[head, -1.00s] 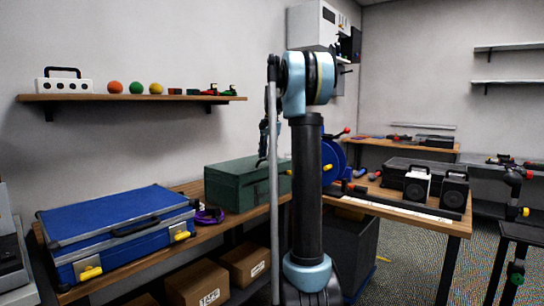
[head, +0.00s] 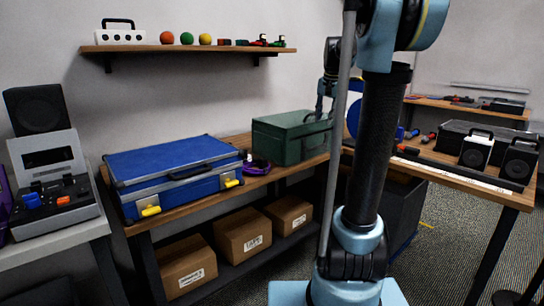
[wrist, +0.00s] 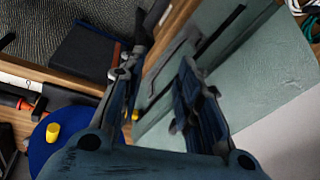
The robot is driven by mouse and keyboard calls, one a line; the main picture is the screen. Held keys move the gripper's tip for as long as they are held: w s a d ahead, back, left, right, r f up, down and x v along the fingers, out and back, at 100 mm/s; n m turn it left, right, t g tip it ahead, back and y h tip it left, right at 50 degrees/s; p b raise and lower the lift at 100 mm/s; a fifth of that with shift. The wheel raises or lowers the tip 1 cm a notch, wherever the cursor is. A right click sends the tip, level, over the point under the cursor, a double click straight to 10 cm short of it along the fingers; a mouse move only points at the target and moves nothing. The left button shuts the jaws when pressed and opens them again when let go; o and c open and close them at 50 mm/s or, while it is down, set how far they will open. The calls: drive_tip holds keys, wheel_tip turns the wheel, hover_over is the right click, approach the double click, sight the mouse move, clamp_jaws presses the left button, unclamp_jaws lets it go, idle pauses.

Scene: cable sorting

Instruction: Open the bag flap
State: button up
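No soft bag with a flap can be made out for certain. A green lidded case (head: 283,139) stands shut on the wooden bench. A blue hard case (head: 172,163) with yellow latches lies shut to its left. My gripper (head: 322,108) is at the green case's right end, partly hidden by my arm. In the wrist view my gripper (wrist: 162,90) is open, its two fingers apart with nothing held. The green case's pale lid (wrist: 265,70) fills the upper right there, with a dark strip beside the fingers. I cannot tell whether a finger touches it.
A purple object (head: 256,166) lies between the cases. A blue reel (head: 354,118) is just right of the green case, partly behind my arm. A wall shelf (head: 190,47) hangs above the bench. Cardboard boxes (head: 243,236) sit below it. A second table with speakers (head: 477,150) is at right.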

drive_tip(key=s+a+f+n, duration=0.1)
drive_tip(key=s+f+n, duration=0.1)
drive_tip(key=s+f, duration=0.6)
drive_tip(key=s+a+f+n, duration=0.1)
drive_tip(key=s+f+n, duration=0.1)
drive_tip(key=s+f, duration=0.7)
drive_tip(key=s+a+f+n, duration=0.1)
drive_tip(key=s+f, duration=0.7)
drive_tip(key=s, duration=1)
drive_tip(key=shift+s+f+n+g+h, duration=0.3)
drive_tip(key=shift+n+g, duration=0.1)
drive_tip(key=shift+n, duration=0.2)
drive_tip(key=shift+s+f, duration=0.15)
drive_tip(key=shift+f, duration=0.1)
drive_tip(key=c, duration=0.3)
drive_tip(key=shift+a+r, duration=0.1)
drive_tip(key=shift+r, duration=0.05)
clamp_jaws()
drive_tip(key=w+r+m+t+y, duration=0.1)
drive_tip(key=w+r+m+y, duration=0.2)
drive_tip(key=w+r+m, duration=1.2)
drive_tip(key=m+t+y, duration=0.2)
drive_tip(key=m, duration=1.1)
approach(321, 123)
drive_tip(key=x, duration=0.5)
drive_tip(key=shift+s+f, duration=0.2)
drive_tip(key=shift+f, duration=0.45)
drive_tip(key=shift+w+r, duration=0.25)
drive_tip(key=shift+r, duration=0.3)
